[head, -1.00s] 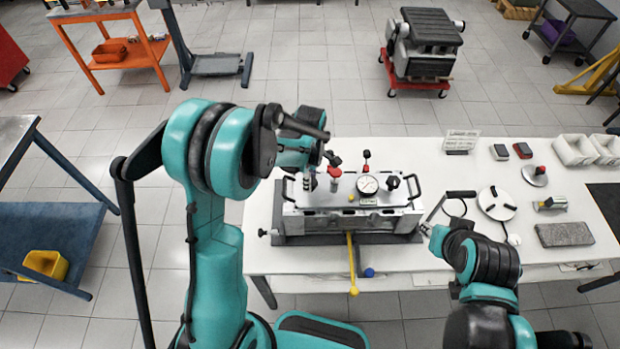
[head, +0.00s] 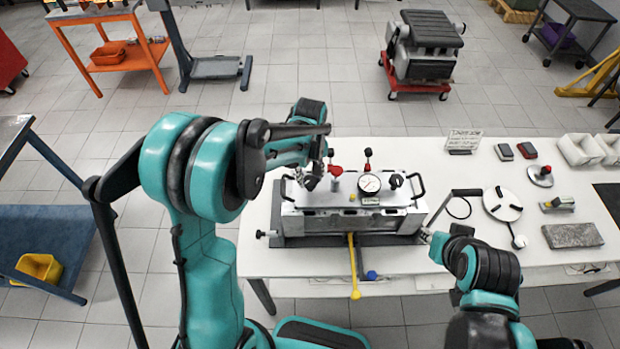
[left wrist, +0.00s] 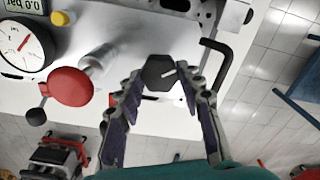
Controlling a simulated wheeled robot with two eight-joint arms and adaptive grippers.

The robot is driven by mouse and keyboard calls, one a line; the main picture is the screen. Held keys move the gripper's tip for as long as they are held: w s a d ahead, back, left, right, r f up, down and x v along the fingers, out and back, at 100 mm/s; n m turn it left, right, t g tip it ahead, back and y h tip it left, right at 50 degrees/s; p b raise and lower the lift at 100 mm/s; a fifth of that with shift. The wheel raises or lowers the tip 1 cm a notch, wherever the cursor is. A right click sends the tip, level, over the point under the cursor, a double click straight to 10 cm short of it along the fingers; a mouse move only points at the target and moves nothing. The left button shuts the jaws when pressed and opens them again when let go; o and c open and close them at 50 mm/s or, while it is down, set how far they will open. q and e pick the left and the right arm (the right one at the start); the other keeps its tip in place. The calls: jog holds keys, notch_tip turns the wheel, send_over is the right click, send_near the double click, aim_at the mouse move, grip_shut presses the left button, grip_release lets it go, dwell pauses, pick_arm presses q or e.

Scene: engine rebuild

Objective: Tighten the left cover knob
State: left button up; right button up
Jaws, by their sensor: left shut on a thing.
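The engine block with its pale cover (head: 340,192) stands on a dark mat on the white table. The left cover knob (left wrist: 158,73) is black with a white mark and sits on the cover, near a black bent handle (left wrist: 222,55). My left gripper (head: 312,181) is over the cover's left end. In the left wrist view its two fingers (left wrist: 160,85) are closed on either side of the knob. In the head view the gripper mostly hides this knob. My right gripper (head: 426,236) is low at the cover's right; its fingers are too small to read.
A dial gauge (head: 369,184), a red knob (head: 335,170) and a right black knob (head: 396,180) stand on the cover. A black-handled tool (head: 466,192) lies near my right gripper. A yellow-ended lever (head: 355,294) hangs off the front. White bins (head: 580,150) stand at right.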

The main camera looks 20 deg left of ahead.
pick_arm(q)
jog(key=m+b, duration=0.1)
jog(key=m, duration=0.5)
jog(key=shift+m+b, duration=0.3)
jog(key=m+b, duration=0.1)
jog(key=m, duration=1.1)
jog(key=shift+d+m+b, duration=0.1)
jog(key=shift+m+b, duration=0.2)
jog(key=shift+b, duration=0.05)
jog(key=m, duration=0.6)
jog(key=shift+m, duration=0.3)
jog(key=o, duration=1.2)
jog(key=shift+c, duration=0.2)
